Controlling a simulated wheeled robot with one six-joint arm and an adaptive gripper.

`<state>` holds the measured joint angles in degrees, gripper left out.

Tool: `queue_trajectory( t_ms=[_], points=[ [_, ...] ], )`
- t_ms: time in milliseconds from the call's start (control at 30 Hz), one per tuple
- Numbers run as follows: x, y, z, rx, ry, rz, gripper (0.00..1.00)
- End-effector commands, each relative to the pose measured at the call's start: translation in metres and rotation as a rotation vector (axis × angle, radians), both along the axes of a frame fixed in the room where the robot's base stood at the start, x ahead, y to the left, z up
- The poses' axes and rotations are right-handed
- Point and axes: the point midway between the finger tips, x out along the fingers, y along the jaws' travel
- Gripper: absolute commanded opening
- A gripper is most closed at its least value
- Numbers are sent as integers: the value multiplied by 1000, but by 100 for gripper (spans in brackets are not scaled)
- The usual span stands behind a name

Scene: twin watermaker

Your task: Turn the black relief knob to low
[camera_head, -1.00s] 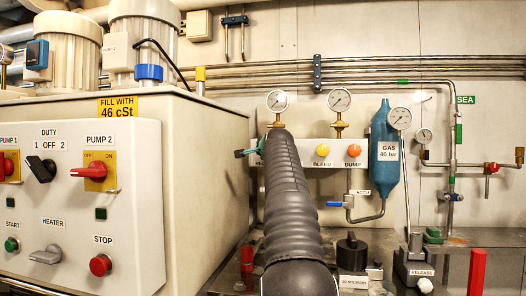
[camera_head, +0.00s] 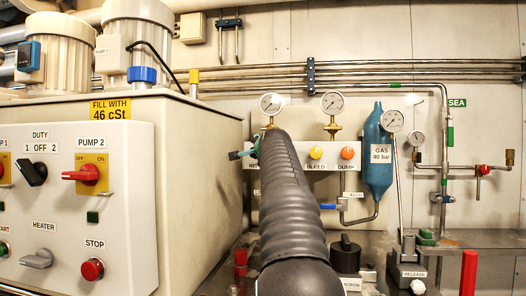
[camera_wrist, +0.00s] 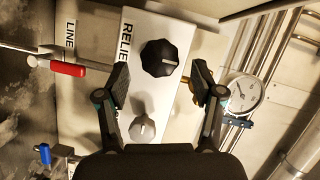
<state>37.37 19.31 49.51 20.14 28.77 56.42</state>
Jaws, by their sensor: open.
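The black relief knob (camera_wrist: 159,58) shows in the wrist view, a faceted round knob on a white panel (camera_wrist: 187,24) beside a partly hidden label reading "RELIE". My gripper (camera_wrist: 166,90) is open, with one finger to each side, and the knob lies ahead and slightly above the middle of the gap. Nothing is held between the fingers. A smaller grey knob (camera_wrist: 142,128) sits nearer on the same panel. In the head view my own arm hides the relief knob, and only a teal bit of my gripper (camera_head: 243,153) shows past the arm.
A pressure gauge (camera_wrist: 244,94) stands just right of the right finger. A red-handled valve (camera_wrist: 68,68) lies left. In the head view, yellow bleed (camera_head: 315,153) and orange dump (camera_head: 347,153) buttons and a blue gas bottle (camera_head: 377,155) are right of my arm.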

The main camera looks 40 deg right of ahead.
Motion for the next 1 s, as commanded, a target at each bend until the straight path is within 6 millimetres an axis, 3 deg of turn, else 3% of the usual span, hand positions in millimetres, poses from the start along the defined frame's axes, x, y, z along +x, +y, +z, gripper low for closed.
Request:
queue_trajectory(
  t_ms=[500,1000],
  points=[
    [-64,34,8,1,0,0,67],
    [-74,39,8,0,1,0,67]
  ],
)
